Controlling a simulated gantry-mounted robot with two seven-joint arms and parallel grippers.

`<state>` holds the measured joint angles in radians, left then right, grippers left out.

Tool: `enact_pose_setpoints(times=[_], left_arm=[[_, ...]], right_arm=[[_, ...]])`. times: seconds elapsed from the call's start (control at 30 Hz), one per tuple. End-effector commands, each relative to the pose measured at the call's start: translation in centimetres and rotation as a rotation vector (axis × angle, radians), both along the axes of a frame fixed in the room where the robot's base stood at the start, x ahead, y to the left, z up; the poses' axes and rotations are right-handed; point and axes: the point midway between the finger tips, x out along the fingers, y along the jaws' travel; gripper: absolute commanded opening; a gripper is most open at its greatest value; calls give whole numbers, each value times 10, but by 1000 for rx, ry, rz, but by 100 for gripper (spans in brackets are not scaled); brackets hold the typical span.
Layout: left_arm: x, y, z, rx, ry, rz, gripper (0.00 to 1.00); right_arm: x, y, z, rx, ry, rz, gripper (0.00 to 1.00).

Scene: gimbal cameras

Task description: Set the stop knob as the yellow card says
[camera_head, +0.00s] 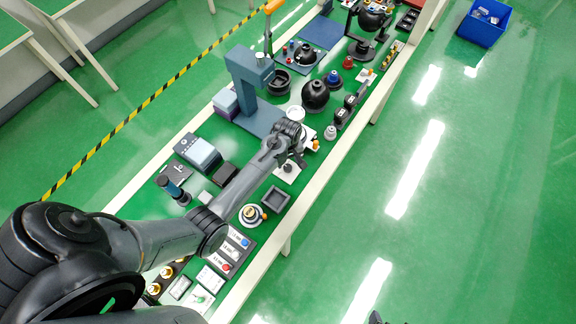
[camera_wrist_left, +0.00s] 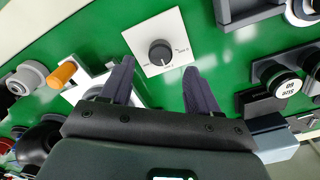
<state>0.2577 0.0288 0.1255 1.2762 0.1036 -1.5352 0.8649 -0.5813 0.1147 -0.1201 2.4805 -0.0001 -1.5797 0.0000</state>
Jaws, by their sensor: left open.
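A black round knob (camera_wrist_left: 161,53) sits on a white square plate (camera_wrist_left: 178,24) in the left wrist view. Small labels are printed beside it, too small to read. The plate also shows in the head view (camera_head: 287,176), just below my left gripper (camera_head: 296,152). In the left wrist view my left gripper (camera_wrist_left: 158,75) is open. Its two fingers are spread on either side of the knob's lower part in the picture, and nothing is between them. I cannot tell from the frames whether a finger touches the plate. I cannot make out a yellow card in either view.
The green bench is crowded. A dark square tray (camera_head: 275,200) and a round dial with an orange part (camera_head: 251,214) lie near the plate. A blue-grey column (camera_head: 246,85) rises behind. An orange-ended part (camera_wrist_left: 62,75) is left of the fingers. A blue bin (camera_head: 484,24) stands on the floor.

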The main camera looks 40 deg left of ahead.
Motion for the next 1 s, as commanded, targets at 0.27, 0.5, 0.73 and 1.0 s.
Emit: enact_pose_setpoints(times=[0.27, 0.5, 0.73, 1.0], left_arm=[[-1, 0, -39, 0, 2, 0, 61], [0, 0, -50, 0, 0, -1, 61], [0, 0, -51, 0, -1, -1, 61], [0, 0, -51, 0, 0, -1, 26]], right_arm=[[0, -1, -7, -3, 2, 2, 100], [-1, -2, -9, -10, 2, 6, 100], [0, -2, -9, -10, 1, 6, 100], [0, -2, -8, -7, 0, 4, 100]])
